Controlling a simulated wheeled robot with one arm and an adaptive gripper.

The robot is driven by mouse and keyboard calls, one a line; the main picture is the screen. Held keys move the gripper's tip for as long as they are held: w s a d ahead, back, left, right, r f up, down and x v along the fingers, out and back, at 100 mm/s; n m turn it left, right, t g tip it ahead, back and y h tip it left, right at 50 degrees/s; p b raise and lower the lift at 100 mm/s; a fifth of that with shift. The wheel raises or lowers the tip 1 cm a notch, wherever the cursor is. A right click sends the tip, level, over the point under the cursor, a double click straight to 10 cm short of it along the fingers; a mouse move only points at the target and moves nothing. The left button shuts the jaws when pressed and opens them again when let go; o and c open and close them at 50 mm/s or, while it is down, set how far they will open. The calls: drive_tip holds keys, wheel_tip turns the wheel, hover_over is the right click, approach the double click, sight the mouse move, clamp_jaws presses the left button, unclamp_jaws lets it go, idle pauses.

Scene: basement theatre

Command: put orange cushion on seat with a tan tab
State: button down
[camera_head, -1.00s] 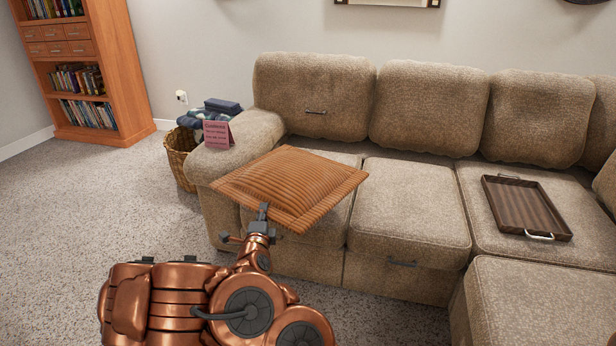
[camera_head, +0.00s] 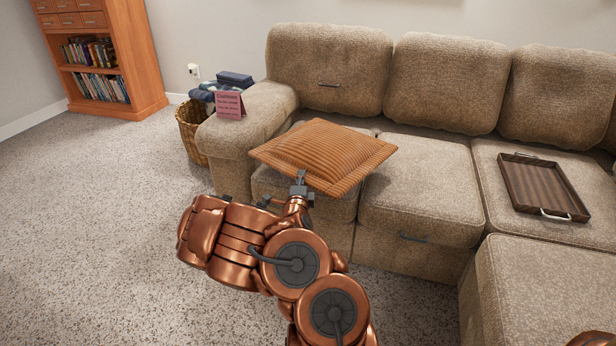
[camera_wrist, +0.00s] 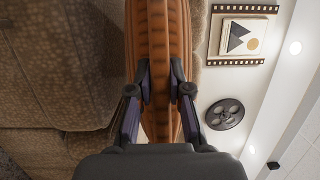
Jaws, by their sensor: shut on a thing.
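My gripper (camera_head: 300,186) is shut on the near edge of the orange ribbed cushion (camera_head: 322,153). The cushion is held flat, in front of and over the left seat (camera_head: 275,187) of the tan sofa, hiding much of that seat. I cannot tell whether it touches the seat. In the wrist view the fingers (camera_wrist: 162,85) clamp the cushion (camera_wrist: 160,35) from both sides. The middle seat (camera_head: 420,195) has a dark grey tab (camera_head: 413,237) on its front. The left back cushion has a dark tab (camera_head: 329,85). I cannot make out a tan tab; the left seat's front is partly hidden.
A brown tray (camera_head: 548,185) lies on the right seat. A wicker basket (camera_head: 190,130) with folded cloths is beside that arm, and a bookcase (camera_head: 125,50) is behind. The carpet at left is clear.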

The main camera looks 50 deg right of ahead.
drive_tip(key=b+x, duration=0.1)
drive_tip(key=x, duration=0.2)
drive_tip(key=b+x, duration=0.1)
drive_tip(key=x, duration=0.1)
drive_tip(key=s+f+b+x, duration=0.1)
drive_tip(key=x, duration=0.2)
drive_tip(key=shift+w+d, duration=0.15)
drive_tip(key=shift+d, duration=0.5)
drive_tip(key=shift+w+d, duration=0.25)
drive_tip(key=shift+d, duration=0.15)
drive_tip(key=shift+f+b, duration=1.2)
drive_tip(key=shift+f, duration=0.55)
drive_tip(key=shift+r, duration=0.15)
drive_tip(key=c, duration=1.1)
unclamp_jaws()
